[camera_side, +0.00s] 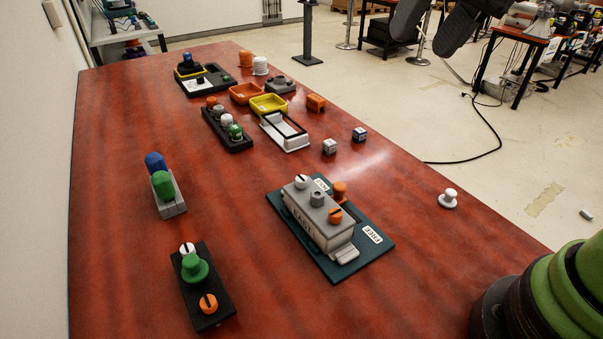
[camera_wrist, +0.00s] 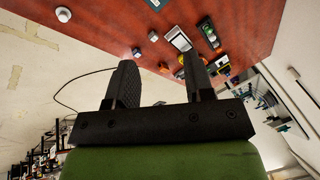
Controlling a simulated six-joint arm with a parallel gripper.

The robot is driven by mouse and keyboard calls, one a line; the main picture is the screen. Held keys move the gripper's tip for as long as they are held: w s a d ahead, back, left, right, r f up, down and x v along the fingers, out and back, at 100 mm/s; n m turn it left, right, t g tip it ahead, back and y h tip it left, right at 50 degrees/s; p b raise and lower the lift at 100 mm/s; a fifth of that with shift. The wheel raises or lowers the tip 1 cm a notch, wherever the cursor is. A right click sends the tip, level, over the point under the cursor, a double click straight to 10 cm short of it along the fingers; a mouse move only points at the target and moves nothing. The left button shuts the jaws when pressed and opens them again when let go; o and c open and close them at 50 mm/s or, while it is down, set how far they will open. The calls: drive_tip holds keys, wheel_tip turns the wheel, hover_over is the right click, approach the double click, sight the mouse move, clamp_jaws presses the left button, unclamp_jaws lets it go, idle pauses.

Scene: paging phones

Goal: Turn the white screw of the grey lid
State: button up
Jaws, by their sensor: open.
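The grey lid (camera_side: 316,217) is a long grey block with a label on its side, on a teal plate (camera_side: 374,249) at the table's middle. Its white screw (camera_side: 301,181) has a dark slot and sits at the far left end. An orange screw (camera_side: 335,215) sits at the near end, with a grey knob (camera_side: 317,198) between them. In the wrist view, only an edge of the teal plate shows at the top; the screws are out of view. My gripper (camera_wrist: 160,62) is open and empty, high above and away from the lid. Its dark fingers also show at the top of the side view (camera_side: 416,44).
A black block (camera_side: 221,304) with its own white screw (camera_side: 187,248), green knob and orange screw stands front left. An orange peg (camera_side: 339,190) stands beside the grey lid. A white knob (camera_side: 448,198) is near the right edge. Trays and small blocks fill the back.

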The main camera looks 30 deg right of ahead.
drive_tip(key=w+a+f+m+g, duration=0.1)
drive_tip(key=w+a+f, duration=0.1)
drive_tip(key=w+f, duration=0.15)
drive_tip(key=w+a+f+g, duration=0.1)
drive_tip(key=w+a+f, duration=0.15)
drive_tip(key=w, duration=0.25)
drive_tip(key=m+g+h, duration=0.2)
hover_over(301, 177)
wheel_tip(301, 177, down, 10)
wheel_tip(301, 177, down, 10)
drive_tip(key=shift+f, duration=0.2)
drive_tip(key=shift+c, duration=0.5)
clamp_jaws()
